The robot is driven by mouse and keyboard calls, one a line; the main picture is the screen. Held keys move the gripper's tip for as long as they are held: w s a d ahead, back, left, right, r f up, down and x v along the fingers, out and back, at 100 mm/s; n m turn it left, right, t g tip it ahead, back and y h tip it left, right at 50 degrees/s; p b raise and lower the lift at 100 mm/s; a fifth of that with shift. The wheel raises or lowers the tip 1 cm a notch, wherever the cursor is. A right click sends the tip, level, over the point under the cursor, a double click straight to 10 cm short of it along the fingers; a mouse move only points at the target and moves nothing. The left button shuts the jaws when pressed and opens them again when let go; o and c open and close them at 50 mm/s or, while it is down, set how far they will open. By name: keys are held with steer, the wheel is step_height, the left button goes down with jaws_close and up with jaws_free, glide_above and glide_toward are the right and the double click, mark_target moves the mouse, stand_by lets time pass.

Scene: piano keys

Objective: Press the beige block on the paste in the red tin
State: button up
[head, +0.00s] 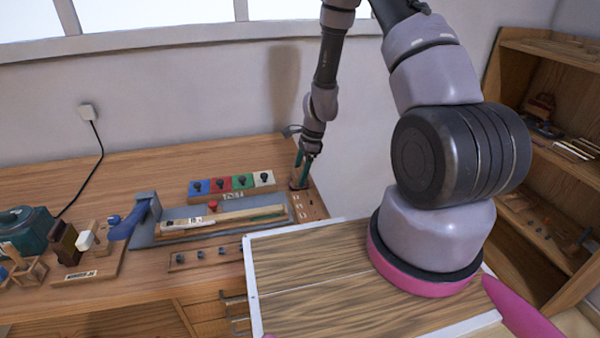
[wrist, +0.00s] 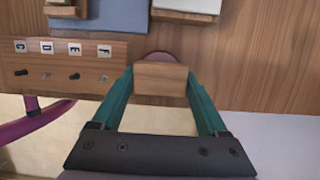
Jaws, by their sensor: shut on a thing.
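My gripper (head: 303,170) is at the right end of the bench, pointing down. In the wrist view its two teal fingers (wrist: 160,88) are closed on the sides of a beige wooden block (wrist: 161,78). A round, dull-red rim (wrist: 159,56), which looks like the red tin, shows just beyond the block. The block hides most of it. I cannot see the paste, nor whether the block touches it. In the head view the tin cannot be made out clearly.
A wooden rack lettered C, D, E, F (wrist: 60,70) lies left of the gripper. Blue, red, green and white tiles with black knobs (head: 231,184) stand at the bench's back. A grey tray (head: 165,236) holds a long wooden piece. Bare bench (head: 130,178) lies behind.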

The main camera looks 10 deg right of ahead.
mark_target(300, 172)
steer(key=shift+f, duration=0.4)
stand_by(1.0)
steer(key=shift+r, duration=3.55)
